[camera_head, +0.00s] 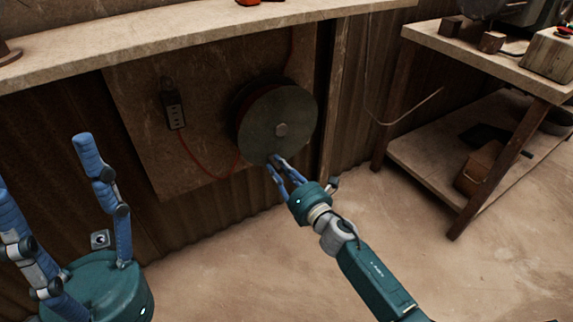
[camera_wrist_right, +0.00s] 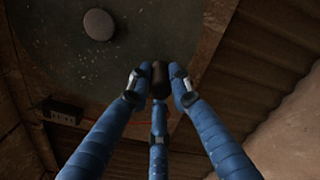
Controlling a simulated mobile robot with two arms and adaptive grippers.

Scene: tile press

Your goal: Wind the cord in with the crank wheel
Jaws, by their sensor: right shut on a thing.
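The crank wheel (camera_head: 277,110) is a grey-green disc with a round hub, mounted on a board below a shelf. In the right wrist view its face (camera_wrist_right: 120,60) fills the upper part. A dark knob (camera_wrist_right: 160,78) stands out near its rim. My right gripper (camera_head: 279,166) is shut on this knob at the wheel's lower edge; its blue fingers (camera_wrist_right: 158,95) close around it. The red cord (camera_head: 197,162) hangs in a slack curve from the socket box (camera_head: 174,105) toward the wheel. My left gripper (camera_head: 45,165) is open and empty at lower left, its fingers wide apart.
A wooden shelf (camera_head: 130,42) runs above the wheel. A workbench (camera_head: 480,62) with blocks stands at the right, with a lower shelf (camera_head: 440,165) holding things. A wooden post (camera_head: 332,95) is close right of the wheel. The floor (camera_head: 250,270) in front is clear.

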